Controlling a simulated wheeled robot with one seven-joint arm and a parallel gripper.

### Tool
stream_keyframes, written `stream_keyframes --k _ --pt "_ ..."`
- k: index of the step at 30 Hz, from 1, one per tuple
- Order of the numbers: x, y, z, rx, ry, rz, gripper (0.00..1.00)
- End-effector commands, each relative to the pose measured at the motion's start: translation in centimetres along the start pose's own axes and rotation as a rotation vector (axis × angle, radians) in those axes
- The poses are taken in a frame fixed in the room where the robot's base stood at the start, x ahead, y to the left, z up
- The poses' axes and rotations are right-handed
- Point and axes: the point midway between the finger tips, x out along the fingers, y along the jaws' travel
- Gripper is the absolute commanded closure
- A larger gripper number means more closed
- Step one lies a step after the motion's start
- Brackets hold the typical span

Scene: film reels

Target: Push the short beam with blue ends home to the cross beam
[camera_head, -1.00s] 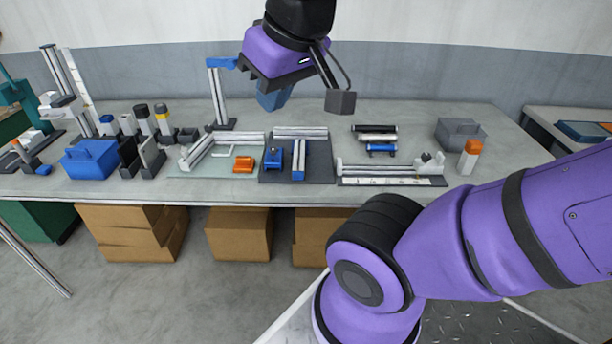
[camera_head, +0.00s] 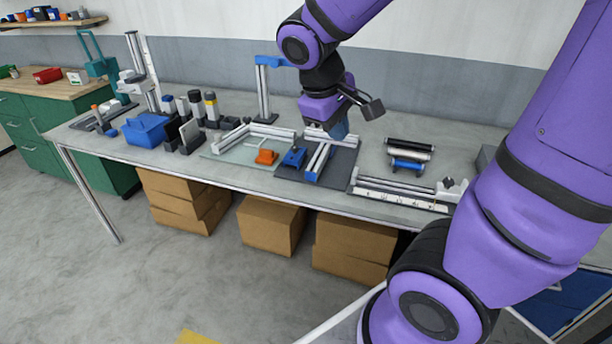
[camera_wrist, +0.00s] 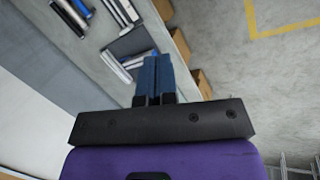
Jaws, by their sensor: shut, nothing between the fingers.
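The short beam (camera_head: 318,160) lies on a dark mat (camera_head: 343,168), pointing toward the table's front edge, with a blue near end (camera_head: 311,176). The silver cross beam (camera_head: 312,134) lies across the mat's back and is partly hidden by my gripper. I cannot tell whether the beams touch. My gripper (camera_head: 339,131) is shut and empty, pointing down above the back of the mat. In the wrist view its blue fingers (camera_wrist: 153,78) are together, and the mat with the beams (camera_wrist: 116,66) shows beyond them, partly covered.
A blue block (camera_head: 294,157) sits at the mat's left. An orange block (camera_head: 266,157) and an angled frame stand further left. Rollers (camera_head: 408,154) and a long rail fixture (camera_head: 400,196) lie to the right. A blue-topped post (camera_head: 263,90) rises behind.

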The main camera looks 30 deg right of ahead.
Motion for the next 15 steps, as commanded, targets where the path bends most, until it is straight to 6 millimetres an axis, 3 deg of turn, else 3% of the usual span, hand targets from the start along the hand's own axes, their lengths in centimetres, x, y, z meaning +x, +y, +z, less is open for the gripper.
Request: stream_keyframes --k 15 --pt "10.0 -0.1 -7.3 -0.414 -0.336 0.379 1.0"
